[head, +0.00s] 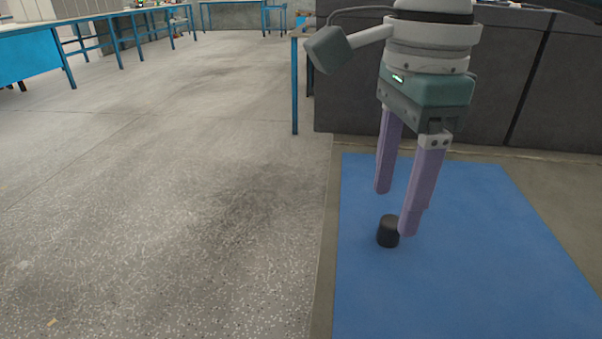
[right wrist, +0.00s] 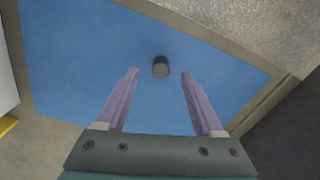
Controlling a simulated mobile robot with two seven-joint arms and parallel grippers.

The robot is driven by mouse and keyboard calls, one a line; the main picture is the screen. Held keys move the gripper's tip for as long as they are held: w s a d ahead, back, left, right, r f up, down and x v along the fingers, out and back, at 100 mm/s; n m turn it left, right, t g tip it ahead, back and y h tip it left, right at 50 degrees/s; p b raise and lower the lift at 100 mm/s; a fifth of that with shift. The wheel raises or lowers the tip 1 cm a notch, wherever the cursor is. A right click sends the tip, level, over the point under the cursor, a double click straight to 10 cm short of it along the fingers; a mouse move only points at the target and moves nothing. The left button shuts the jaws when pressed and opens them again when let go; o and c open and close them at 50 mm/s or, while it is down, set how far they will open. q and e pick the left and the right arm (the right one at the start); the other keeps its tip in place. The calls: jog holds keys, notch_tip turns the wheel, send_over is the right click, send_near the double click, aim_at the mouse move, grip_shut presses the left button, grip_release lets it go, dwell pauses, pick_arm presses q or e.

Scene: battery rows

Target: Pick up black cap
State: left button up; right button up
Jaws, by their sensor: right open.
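The black cap (head: 388,232) is a small dark cylinder standing on the blue mat (head: 440,290). My right gripper (head: 397,208) points down over the mat, with its two purple fingers apart and nothing between them. In the head view the cap shows just left of the nearer fingertip. In the right wrist view the cap (right wrist: 160,68) lies a little beyond the fingertips, about midway between their lines, and the gripper (right wrist: 160,75) is open. I cannot tell the exact height of the fingertips above the mat. My left gripper is not in view.
A dark grey cabinet (head: 350,105) stands behind the mat. Speckled concrete floor (head: 180,220) lies open to the left. Benches with blue legs (head: 120,45) stand at the back left. The mat around the cap is otherwise clear.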

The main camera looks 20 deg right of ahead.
aim_at(392, 220)
jog(key=f+b, duration=0.1)
jog(key=f, duration=0.3)
jog(key=shift+d+f, duration=0.1)
jog(key=shift+d, duration=0.1)
jog(key=shift+c, duration=0.3)
grip_shut()
